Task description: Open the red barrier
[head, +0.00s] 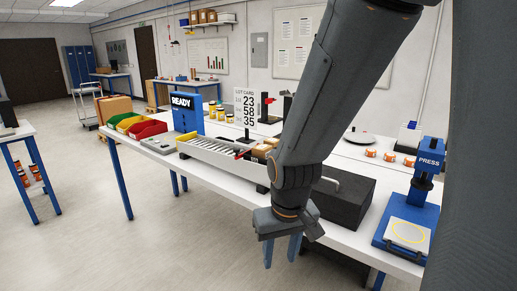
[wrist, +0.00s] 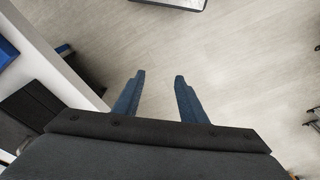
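A small red piece (head: 241,153) shows at the right end of the roller conveyor (head: 208,155) on the white bench, just left of my arm; it may be the red barrier, but it is too small to tell its position. My gripper (head: 281,255) hangs in front of the bench, pointing down, clear of the conveyor and to its right. In the wrist view my gripper (wrist: 160,76) has its two blue fingers apart, with only bare floor between them. It is open and empty. My arm hides part of the bench behind it.
The white bench (head: 150,160) carries a blue READY box (head: 186,112), colored bins (head: 147,129), brown boxes (head: 262,152), a black case (head: 342,200) and a blue press (head: 422,180). In the wrist view the bench edge (wrist: 62,62) lies left. The floor (head: 100,230) in front is clear.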

